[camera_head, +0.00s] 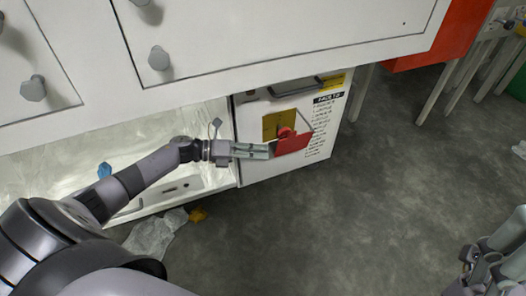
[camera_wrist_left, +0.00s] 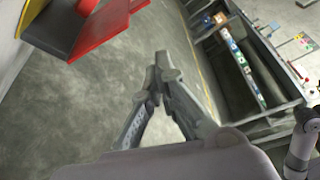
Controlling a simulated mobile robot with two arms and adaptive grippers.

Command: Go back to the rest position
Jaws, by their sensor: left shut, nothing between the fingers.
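My left gripper (camera_head: 266,151) is shut and empty. In the head view its fingertips are beside the red flap (camera_head: 293,144) on the front of a white box under the cabinet. In the left wrist view the left gripper's fingertips (camera_wrist_left: 160,62) meet over the grey floor, and the red flap (camera_wrist_left: 100,28) shows at the top left, apart from them. My right gripper (camera_head: 487,268) is partly in view at the bottom right corner of the head view, over the floor. Whether it is open or shut is unclear.
The white box (camera_head: 255,167) has a yellow panel behind the flap. White cabinet doors (camera_head: 250,30) with grey knobs hang above. Crumpled clear film (camera_head: 155,236) and a yellow scrap (camera_head: 198,214) lie on the floor. The floor (camera_head: 370,210) to the right is clear.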

